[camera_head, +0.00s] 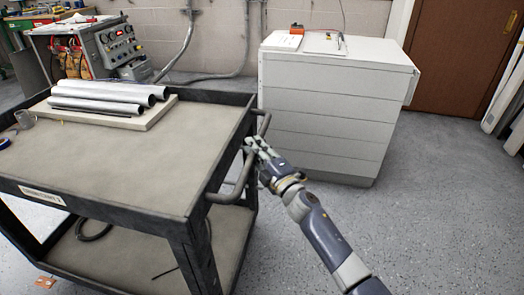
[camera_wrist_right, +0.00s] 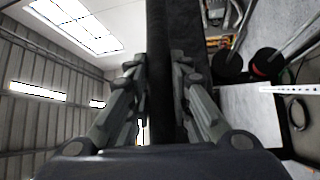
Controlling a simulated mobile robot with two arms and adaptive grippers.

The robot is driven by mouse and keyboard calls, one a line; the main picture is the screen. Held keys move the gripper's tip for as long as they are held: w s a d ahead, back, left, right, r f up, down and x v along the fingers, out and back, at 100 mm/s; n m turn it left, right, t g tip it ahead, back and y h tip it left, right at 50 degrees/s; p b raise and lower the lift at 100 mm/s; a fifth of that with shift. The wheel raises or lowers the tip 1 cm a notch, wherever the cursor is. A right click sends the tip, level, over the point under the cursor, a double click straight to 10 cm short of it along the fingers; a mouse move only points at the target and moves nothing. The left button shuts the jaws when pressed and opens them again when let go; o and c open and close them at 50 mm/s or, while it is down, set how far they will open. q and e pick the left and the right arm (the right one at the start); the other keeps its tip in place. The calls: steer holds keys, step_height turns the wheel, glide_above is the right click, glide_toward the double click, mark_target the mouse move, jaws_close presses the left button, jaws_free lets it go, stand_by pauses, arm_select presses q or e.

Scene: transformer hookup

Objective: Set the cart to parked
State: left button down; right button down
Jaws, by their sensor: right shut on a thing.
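The cart (camera_head: 150,160) is a dark-framed utility cart with a beige top and a lower shelf, at the left of the head view. Its tubular push handle (camera_head: 244,172) sticks out on the right end. My right gripper (camera_head: 256,146) is at this handle, with its fingers around the bar. In the right wrist view the dark bar (camera_wrist_right: 160,70) runs between the two fingers, which press on it from both sides. My left gripper is not in view.
Several metal pipes (camera_head: 108,96) lie on a board on the cart top. A white drawer cabinet (camera_head: 325,108) stands behind the handle, close to the cart's right end. An instrument panel unit (camera_head: 112,45) stands at the back left. Grey floor (camera_head: 440,190) is clear at the right.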

steer(key=shift+a+f, duration=0.15)
steer(key=shift+a, duration=0.15)
steer(key=c, duration=1.4)
jaws_free()
steer(key=shift+c, duration=0.2)
steer(key=shift+d, duration=0.1)
steer(key=shift+s+d, duration=0.2)
steer(key=shift+s, duration=0.15)
steer(key=v, duration=1.1)
